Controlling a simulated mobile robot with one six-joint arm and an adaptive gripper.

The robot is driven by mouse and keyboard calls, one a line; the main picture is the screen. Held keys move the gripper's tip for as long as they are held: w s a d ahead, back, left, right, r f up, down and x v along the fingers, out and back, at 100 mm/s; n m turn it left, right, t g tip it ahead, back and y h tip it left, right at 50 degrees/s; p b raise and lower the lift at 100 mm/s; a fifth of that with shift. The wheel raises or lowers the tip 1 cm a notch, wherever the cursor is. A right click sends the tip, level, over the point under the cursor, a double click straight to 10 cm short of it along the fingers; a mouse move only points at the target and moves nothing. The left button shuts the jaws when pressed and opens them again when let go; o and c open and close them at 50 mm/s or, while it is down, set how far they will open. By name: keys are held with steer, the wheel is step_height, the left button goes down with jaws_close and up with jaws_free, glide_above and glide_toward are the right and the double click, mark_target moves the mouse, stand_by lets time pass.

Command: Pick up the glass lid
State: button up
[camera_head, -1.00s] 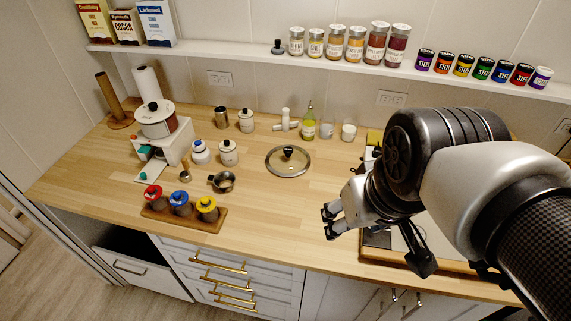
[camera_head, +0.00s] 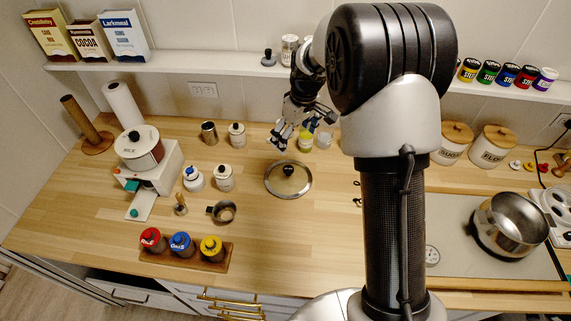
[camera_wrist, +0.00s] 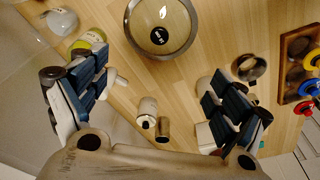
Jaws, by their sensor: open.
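The glass lid (camera_head: 289,180) lies flat on the wooden counter, round and clear with a metal rim and a black knob. It shows whole in the head view; in the wrist view the glass lid (camera_wrist: 161,25) is at the top, its far edge cut off. My gripper (camera_head: 291,138) is above the counter, behind the lid toward the wall. In the wrist view my gripper (camera_wrist: 155,95) has its dark blue finger pads spread wide with nothing between them. The lid lies beyond the fingertips, apart from them.
An oil bottle (camera_head: 305,141) stands close to my gripper. White canisters (camera_head: 224,178), a metal cup (camera_head: 224,211) and a rack of colored-lid jars (camera_head: 215,262) stand left of the lid. A steel pot (camera_head: 509,224) sits at the right. Counter in front of the lid is clear.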

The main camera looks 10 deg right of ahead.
mark_target(288, 169)
steer(key=f, duration=0.6)
steer(key=w+f+b, duration=0.1)
steer(key=f, duration=0.5)
steer(key=w+a+f+b, duration=0.1)
steer(key=f, duration=0.5)
steer(key=shift+w+a, duration=0.1)
steer(key=shift+w, duration=0.05)
steer(key=shift+r, duration=0.1)
